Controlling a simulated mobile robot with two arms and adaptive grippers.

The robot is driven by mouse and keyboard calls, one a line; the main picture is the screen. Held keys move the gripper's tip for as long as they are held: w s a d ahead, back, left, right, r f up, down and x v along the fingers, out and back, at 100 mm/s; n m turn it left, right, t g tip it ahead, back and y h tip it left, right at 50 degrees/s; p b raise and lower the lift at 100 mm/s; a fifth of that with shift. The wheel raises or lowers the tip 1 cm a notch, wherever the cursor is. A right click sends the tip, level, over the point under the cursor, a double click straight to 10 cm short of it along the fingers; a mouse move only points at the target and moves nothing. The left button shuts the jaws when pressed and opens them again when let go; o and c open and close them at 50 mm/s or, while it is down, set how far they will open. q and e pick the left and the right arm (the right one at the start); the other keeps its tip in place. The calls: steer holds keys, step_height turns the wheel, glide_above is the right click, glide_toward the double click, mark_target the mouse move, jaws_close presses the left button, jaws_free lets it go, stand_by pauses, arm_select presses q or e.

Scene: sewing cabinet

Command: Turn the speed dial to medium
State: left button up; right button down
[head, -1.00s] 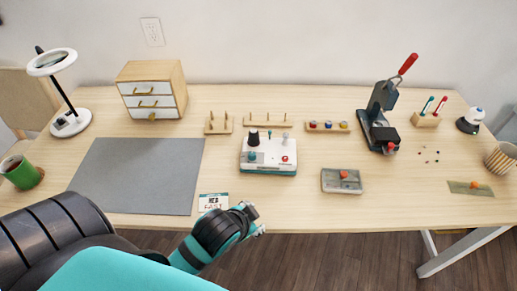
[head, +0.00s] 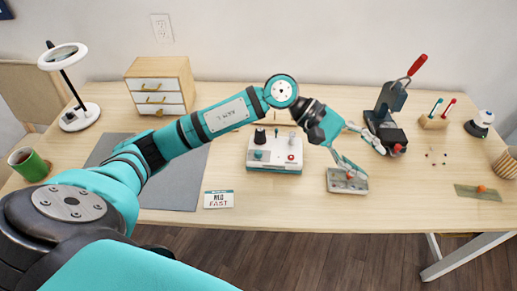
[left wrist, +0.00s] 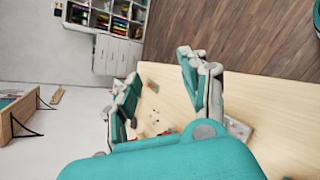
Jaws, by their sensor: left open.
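The white and teal machine (head: 274,166) stands mid-table. On its top are a dark cone-shaped part (head: 260,136), a teal round part (head: 258,155) and a small red part (head: 291,157). I cannot tell which is the speed dial, and no setting is readable. My left gripper (head: 373,161) is open and empty, right of the machine. Its fingers point right, one above the grey plate with an orange-red knob (head: 349,176), which it partly overlaps in the picture. In the left wrist view, the open fingers (left wrist: 160,85) show with nothing held. My right gripper is out of view.
A card reading "FAST" (head: 219,199) lies at the front edge. A press with a red handle (head: 390,112) stands just beyond my left gripper. The grey mat (head: 185,190) lies under my left arm. A pen holder (head: 434,122) stands farther right.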

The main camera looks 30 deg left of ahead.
arm_select(q)
steer(key=w+a+f+m+y, duration=0.2)
steer(key=a+y, duration=0.2)
steer(key=a, duration=0.3)
steer(key=w+a+f+m+y, duration=0.1)
steer(key=a+m+y, duration=0.15)
steer(key=a, duration=0.35)
steer(key=m+g+y, duration=0.1)
steer(key=y, duration=0.6)
glide_toward(258, 151)
steer(key=shift+h, duration=0.25)
step_height(258, 151, down, 9)
steer(key=shift+w+a+p, duration=0.1)
steer(key=shift+a+p, duration=0.05)
steer(key=shift+p, duration=1.05)
jaws_close()
